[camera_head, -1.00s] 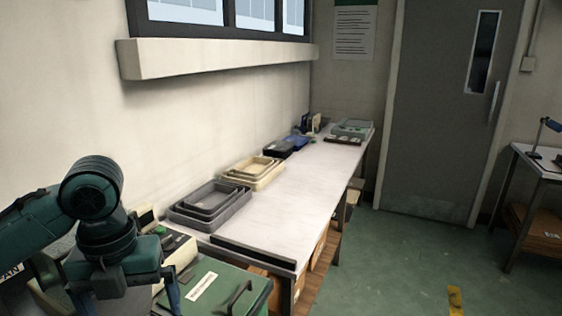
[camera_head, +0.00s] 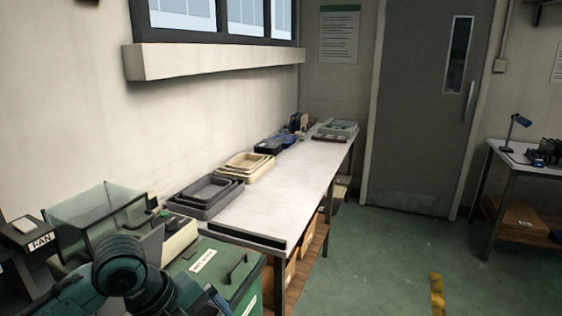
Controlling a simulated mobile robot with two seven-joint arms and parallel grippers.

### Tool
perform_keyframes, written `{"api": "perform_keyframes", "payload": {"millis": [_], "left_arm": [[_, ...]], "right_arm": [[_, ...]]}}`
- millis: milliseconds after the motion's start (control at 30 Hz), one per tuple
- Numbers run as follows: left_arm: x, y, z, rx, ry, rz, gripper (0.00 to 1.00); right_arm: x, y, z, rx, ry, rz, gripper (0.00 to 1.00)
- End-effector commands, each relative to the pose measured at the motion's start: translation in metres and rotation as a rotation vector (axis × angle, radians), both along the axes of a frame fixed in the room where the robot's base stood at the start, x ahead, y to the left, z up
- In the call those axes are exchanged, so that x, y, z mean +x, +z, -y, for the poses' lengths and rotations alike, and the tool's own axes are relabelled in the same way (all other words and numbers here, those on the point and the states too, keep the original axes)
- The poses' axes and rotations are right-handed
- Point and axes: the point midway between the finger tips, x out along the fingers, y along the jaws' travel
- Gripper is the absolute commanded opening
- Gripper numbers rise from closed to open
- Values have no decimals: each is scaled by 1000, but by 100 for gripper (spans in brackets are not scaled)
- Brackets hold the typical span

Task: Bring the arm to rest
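My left arm (camera_head: 125,272) shows at the bottom left, a teal arm folded low in front of the side bench. Its gripper is at the bottom edge near the arm, mostly cut off and hidden, so I cannot see whether the fingers are open or shut. Nothing is seen held. My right arm and gripper are not in view.
A green case (camera_head: 215,268) and a clear-walled box (camera_head: 98,215) stand close behind my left arm. A long white bench (camera_head: 275,200) carries grey trays (camera_head: 205,197), cream trays (camera_head: 245,167) and blue bins (camera_head: 270,146). The green floor (camera_head: 375,265) to the right is clear.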

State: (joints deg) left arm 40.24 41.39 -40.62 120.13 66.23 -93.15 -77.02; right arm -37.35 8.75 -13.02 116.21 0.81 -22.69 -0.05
Motion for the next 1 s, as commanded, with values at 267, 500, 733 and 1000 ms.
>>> {"api": "perform_keyframes", "payload": {"millis": [267, 500, 733, 1000], "left_arm": [[4, -83, 55, -437, 617, -89, 100], [-20, -149, 47, -748, 1185, -171, 100], [-76, -201, 12, -937, 1605, -184, 100], [-112, -219, -8, -1010, 1766, -168, 100]], "right_arm": [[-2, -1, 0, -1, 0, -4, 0], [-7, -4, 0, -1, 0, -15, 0], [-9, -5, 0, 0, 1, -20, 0], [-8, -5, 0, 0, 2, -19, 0]]}}
